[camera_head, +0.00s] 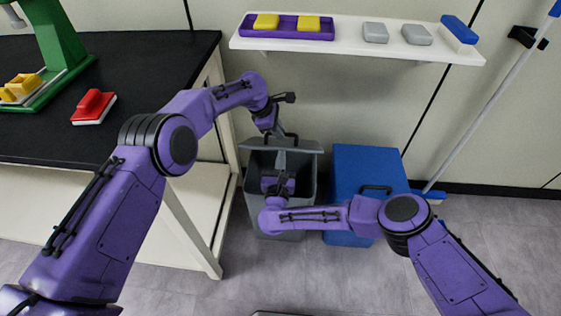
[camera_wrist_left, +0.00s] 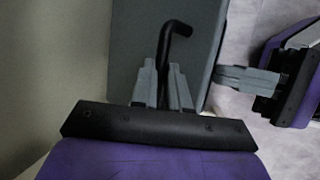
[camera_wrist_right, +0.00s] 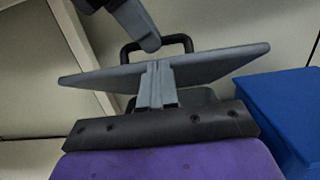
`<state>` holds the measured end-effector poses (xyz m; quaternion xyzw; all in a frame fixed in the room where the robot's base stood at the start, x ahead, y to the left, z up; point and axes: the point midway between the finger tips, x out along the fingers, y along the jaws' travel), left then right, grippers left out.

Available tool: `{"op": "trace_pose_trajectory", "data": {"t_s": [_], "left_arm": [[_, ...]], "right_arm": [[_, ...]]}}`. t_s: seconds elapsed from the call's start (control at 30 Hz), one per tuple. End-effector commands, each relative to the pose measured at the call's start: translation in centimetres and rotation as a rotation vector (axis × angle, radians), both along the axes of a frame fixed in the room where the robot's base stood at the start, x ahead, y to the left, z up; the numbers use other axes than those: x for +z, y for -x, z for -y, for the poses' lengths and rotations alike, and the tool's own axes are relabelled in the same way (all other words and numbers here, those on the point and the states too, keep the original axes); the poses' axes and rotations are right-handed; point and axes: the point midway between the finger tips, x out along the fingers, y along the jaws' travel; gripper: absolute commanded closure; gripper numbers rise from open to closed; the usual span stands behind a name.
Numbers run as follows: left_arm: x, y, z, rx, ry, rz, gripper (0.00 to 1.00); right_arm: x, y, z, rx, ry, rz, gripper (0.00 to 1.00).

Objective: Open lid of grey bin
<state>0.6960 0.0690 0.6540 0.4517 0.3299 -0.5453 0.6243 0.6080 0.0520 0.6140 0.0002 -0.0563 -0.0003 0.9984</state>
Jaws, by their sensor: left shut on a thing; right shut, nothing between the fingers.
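The grey bin (camera_head: 307,190) stands on the floor between the dark-topped table and a blue bin. Its lid (camera_head: 305,146) is raised at the back, seen nearly edge-on, and the dark inside shows below it. My left gripper (camera_head: 283,131) is shut on the lid's black handle (camera_wrist_left: 177,29). My right gripper (camera_head: 281,172) is shut and empty over the bin's opening. In the right wrist view its fingertips (camera_wrist_right: 158,66) overlap the lid (camera_wrist_right: 215,64); I cannot tell whether they touch it.
The blue bin (camera_head: 365,165) with a black handle stands close on the right. The table (camera_head: 120,60) is close on the left. A wall shelf (camera_head: 350,42) with sponges and boxes is above. A pole (camera_head: 490,100) leans at the right. Open floor lies in front.

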Motion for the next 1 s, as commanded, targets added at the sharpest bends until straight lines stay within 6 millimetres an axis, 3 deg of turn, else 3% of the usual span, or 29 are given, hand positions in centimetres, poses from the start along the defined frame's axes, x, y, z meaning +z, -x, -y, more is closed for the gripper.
{"op": "trace_pose_trajectory", "data": {"t_s": [0.3,0.33,0.4,0.73,1.0], "left_arm": [[-0.8,0.3,-0.4,0.004,-0.007,-0.012,1.0],[-0.8,0.3,-0.4,0.004,-0.007,-0.013,0.79],[-0.8,0.3,-0.3,0.004,-0.006,-0.013,0.6],[0.0,0.4,-0.3,-0.002,-0.005,-0.01,0.6],[6.1,1.5,-2.6,0.001,-0.005,0.001,0.6]], "right_arm": [[1.0,-0.7,-0.1,0.001,-0.001,0.005,1.0],[1.0,-0.7,-0.1,0.001,-0.001,0.006,1.0],[1.0,-0.7,-0.1,0.0,-0.001,0.006,1.0],[0.9,-0.7,0.0,0.0,0.002,0.003,1.0],[0.8,-0.7,0.2,-0.002,0.002,0.001,1.0]]}}
